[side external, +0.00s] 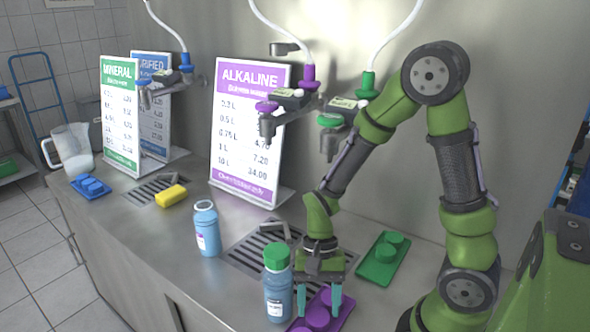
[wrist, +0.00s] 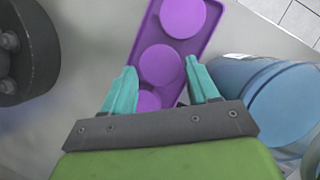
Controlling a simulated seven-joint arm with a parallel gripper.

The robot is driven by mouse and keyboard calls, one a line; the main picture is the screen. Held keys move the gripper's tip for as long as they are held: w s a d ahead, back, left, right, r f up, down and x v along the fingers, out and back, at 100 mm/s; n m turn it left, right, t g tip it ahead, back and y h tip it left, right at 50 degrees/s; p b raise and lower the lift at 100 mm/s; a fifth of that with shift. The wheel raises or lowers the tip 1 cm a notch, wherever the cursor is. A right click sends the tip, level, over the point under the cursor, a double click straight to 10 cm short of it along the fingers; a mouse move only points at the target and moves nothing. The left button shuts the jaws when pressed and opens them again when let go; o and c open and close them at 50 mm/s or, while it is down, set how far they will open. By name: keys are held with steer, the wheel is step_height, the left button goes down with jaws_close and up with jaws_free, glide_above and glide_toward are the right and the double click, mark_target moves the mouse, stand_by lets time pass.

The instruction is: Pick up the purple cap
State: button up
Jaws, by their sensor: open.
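Round purple caps (wrist: 160,66) sit in a line on a purple tray (wrist: 205,35) in the wrist view. The middle cap shows between and just beyond my fingertips; another cap (wrist: 183,15) is farther out, and a third (wrist: 148,100) is partly hidden by my gripper. In the side view a purple cap (side external: 317,316) shows below my gripper (side external: 317,292), which points down over the tray at the counter's front edge. My gripper (wrist: 161,68) is open with teal fingers apart and nothing held. Contact with a cap cannot be told.
A blue bottle with a green cap (side external: 278,258) stands close beside my gripper; a blue bottle also shows in the wrist view (wrist: 270,95). An open blue bottle (side external: 207,230), a green cap tray (side external: 384,260), a drain grate (side external: 252,262) and a yellow sponge (side external: 171,195) are farther back.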

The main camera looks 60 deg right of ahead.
steer(key=shift+x, duration=1.05)
steer(key=c, duration=0.6)
steer(key=shift+c, duration=0.2)
steer(key=shift+r, duration=0.15)
